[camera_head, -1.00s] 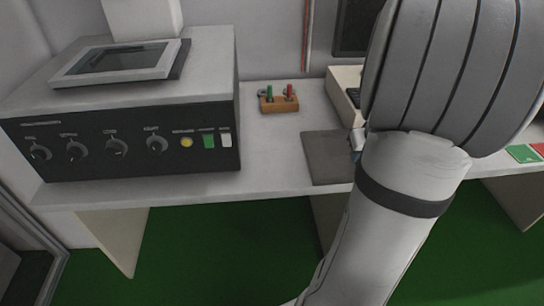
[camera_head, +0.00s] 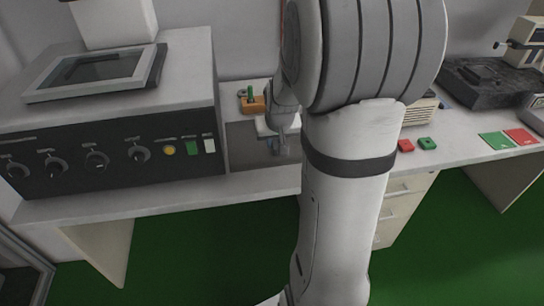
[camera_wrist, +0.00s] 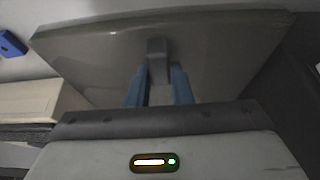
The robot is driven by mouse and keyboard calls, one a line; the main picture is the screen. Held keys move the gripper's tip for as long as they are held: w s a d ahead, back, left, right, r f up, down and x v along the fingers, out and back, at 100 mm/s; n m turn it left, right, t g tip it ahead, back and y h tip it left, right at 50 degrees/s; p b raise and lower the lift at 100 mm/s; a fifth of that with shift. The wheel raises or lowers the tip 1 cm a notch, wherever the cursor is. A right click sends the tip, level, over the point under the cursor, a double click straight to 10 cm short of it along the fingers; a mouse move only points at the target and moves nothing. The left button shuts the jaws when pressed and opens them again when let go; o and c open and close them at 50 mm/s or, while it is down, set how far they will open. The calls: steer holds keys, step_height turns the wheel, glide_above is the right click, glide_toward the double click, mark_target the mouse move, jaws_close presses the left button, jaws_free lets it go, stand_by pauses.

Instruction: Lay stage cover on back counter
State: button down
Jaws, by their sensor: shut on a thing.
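The stage cover is a flat dark grey plate (camera_head: 243,150) at the counter's front, right of the black control unit. My gripper (camera_head: 281,148) is over its right part, and my arm hides some of that side. In the wrist view the cover (camera_wrist: 100,52) spreads beyond my blue fingers (camera_wrist: 160,85). They are shut on its small grey handle (camera_wrist: 157,52). I cannot tell whether the cover touches the counter or hangs just above it. The back counter (camera_head: 200,208) is pale grey.
The control unit (camera_head: 110,150) with knobs stands close left of the cover. An orange block (camera_head: 252,104) stands just behind. Right of my arm are red (camera_head: 405,146) and green (camera_head: 428,143) pieces, coloured cards (camera_head: 495,141) and a dark instrument base (camera_head: 480,85).

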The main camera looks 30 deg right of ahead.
step_height(320, 180, down, 3)
steer(key=shift+f, duration=0.1)
step_height(320, 180, down, 3)
steer(key=shift+f+b, duration=0.1)
steer(key=shift+b, duration=0.3)
steer(key=shift+w+a+f, duration=0.1)
steer(key=shift+f, duration=0.2)
steer(key=shift+f, duration=0.1)
steer(key=c, duration=1.3)
jaws_free()
